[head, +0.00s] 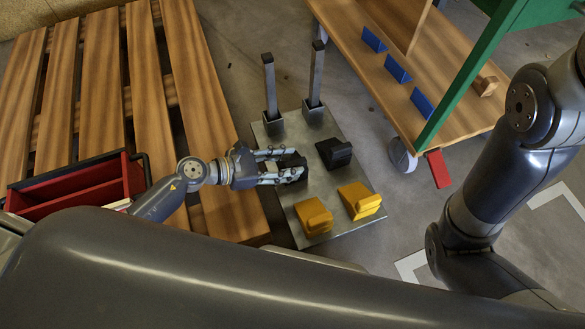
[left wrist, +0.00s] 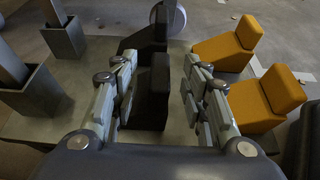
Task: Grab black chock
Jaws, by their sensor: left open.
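Two black chocks are on a grey metal plate (head: 343,174). The nearer black chock (head: 293,161) is between the fingers of my left gripper (head: 283,167), which is open around it. In the left wrist view this chock (left wrist: 153,92) stands between the two fingers (left wrist: 162,100), with a gap on the right side; contact on the left side is unclear. The other black chock (head: 334,152) lies just beyond, to the right in the head view. Part of the nearer chock is hidden by the fingers. My right gripper is out of view.
Two yellow chocks (head: 313,215) (head: 359,200) sit on the plate's near side. Two metal posts (head: 270,90) (head: 316,80) rise at its far end. A wooden pallet (head: 130,90) and red bin (head: 85,185) are left. A wooden cart (head: 450,60) with blue chocks stands right.

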